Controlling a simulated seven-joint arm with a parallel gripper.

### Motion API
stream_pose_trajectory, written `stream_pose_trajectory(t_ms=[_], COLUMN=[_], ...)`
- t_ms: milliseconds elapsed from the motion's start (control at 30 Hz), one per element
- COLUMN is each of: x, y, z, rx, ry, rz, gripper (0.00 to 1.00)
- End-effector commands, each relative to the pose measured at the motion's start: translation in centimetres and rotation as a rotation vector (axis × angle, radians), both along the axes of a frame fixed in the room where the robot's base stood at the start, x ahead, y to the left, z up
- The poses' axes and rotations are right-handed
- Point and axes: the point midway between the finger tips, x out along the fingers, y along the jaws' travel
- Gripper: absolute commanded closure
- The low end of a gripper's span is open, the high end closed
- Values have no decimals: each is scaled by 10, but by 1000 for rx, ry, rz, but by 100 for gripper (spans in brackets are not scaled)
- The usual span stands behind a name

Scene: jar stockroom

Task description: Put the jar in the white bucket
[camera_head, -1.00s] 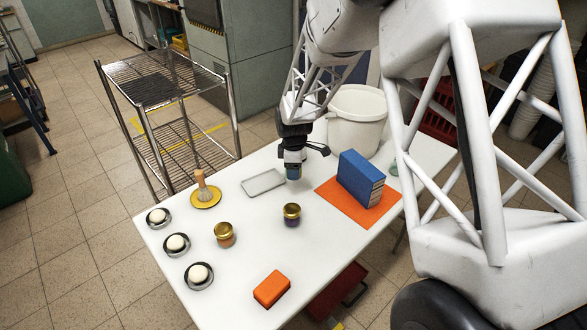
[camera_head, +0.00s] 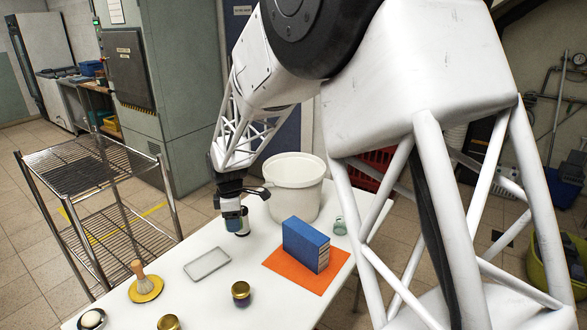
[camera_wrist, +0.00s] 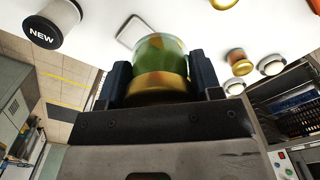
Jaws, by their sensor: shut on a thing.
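My gripper (camera_head: 236,220) is shut on a jar. In the wrist view the held jar (camera_wrist: 160,62) is glass with green and yellow contents and a gold lid, between the two fingers. In the head view only a small part of it shows below my gripper. The white bucket (camera_head: 293,195) stands on the far part of the white table, just right of my gripper. The held jar is outside the bucket, to its left and in front. The bucket's inside floor is hidden.
A blue box (camera_head: 306,245) stands on an orange mat (camera_head: 290,274) in front of the bucket. A shallow tray (camera_head: 207,264) lies left of it. A brush (camera_head: 143,280) on a yellow disc and gold-lidded jars (camera_head: 241,292) stand nearer. A small green thing (camera_head: 339,226) is right of the box.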

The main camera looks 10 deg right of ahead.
Motion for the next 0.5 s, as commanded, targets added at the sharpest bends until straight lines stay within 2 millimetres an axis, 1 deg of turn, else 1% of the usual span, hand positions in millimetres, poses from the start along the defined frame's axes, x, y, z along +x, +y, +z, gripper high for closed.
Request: stream_pose_trajectory(t_ms=[33, 100, 267, 500], x=[0, 0, 1, 25], y=[0, 0, 0, -11], z=[9, 19, 41, 43], rx=[1, 1, 1, 1], ry=[-3, -3, -3, -2], rz=[0, 0, 0, -1], gripper=[75, 75, 75, 75])
